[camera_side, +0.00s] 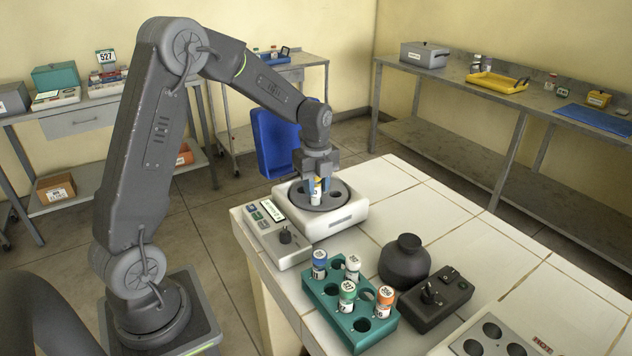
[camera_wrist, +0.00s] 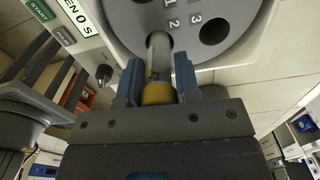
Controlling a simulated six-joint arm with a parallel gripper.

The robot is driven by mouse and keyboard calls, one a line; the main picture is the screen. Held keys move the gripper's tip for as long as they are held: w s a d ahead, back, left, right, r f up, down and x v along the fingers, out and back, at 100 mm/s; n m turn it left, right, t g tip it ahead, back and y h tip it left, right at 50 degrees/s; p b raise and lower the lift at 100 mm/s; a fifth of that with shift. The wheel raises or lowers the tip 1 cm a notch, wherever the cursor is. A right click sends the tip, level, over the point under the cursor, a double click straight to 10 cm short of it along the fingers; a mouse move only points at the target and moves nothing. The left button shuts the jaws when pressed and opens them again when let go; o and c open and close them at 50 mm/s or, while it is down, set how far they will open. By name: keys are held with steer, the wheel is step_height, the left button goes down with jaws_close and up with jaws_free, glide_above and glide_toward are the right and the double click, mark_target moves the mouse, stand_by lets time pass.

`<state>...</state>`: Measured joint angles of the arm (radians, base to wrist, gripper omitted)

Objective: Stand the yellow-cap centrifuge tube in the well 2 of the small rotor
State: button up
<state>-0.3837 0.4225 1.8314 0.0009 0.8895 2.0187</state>
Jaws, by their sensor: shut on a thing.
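My gripper (camera_side: 317,186) is shut on the yellow-cap centrifuge tube (camera_side: 315,197), which is upright over the small rotor (camera_side: 340,193). In the wrist view the blue fingers (camera_wrist: 158,85) hold the tube (camera_wrist: 158,62) near its yellow cap (camera_wrist: 158,93). Its far end meets a dark well on the grey rotor disc (camera_wrist: 240,40), beside the printed number 2 (camera_wrist: 174,22). I cannot tell how far the tube is inside the well. The well by number 3 (camera_wrist: 214,28) looks empty.
The rotor's white housing has a control panel (camera_side: 268,212) with a knob. In front are a teal rack (camera_side: 318,290) with several capped tubes, a dark round vessel (camera_side: 404,262) and a black control box (camera_side: 436,296).

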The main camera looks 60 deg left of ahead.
steer(key=shift+f, duration=1.3)
steer(key=o, duration=1.3)
steer(key=shift+r, duration=3.8)
